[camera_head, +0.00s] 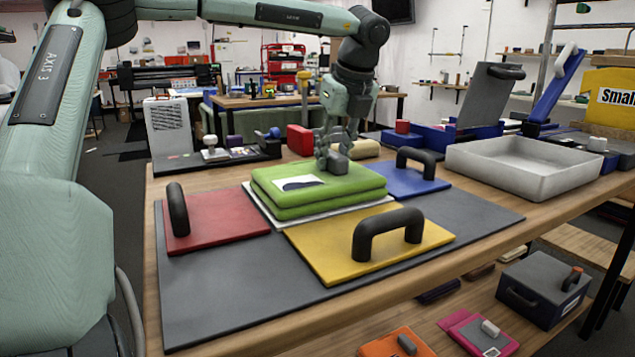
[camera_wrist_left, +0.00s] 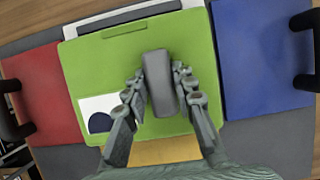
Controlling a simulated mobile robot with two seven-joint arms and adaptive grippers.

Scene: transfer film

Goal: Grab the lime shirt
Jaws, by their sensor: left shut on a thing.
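The lime shirt (camera_head: 330,190) is a folded green stack with a white and dark print, lying on a thin white board (camera_head: 262,208) in the middle of the grey mat. It also shows flat below the fingers in the left wrist view (camera_wrist_left: 95,65). A dark grey block-like handle (camera_wrist_left: 158,75) stands on top of the shirt. My left gripper (camera_head: 334,158) comes down from above, its fingers closed on both sides of this handle. In the head view, the fingers partly hide the handle. My right gripper is not in view.
Around the shirt lie a red panel (camera_head: 222,218), a yellow panel (camera_head: 318,252) and a blue panel (camera_head: 410,186), each with a dark upright handle. A grey tray (camera_head: 488,178) stands to the right. The grey mat (camera_head: 205,300) is bare at front left.

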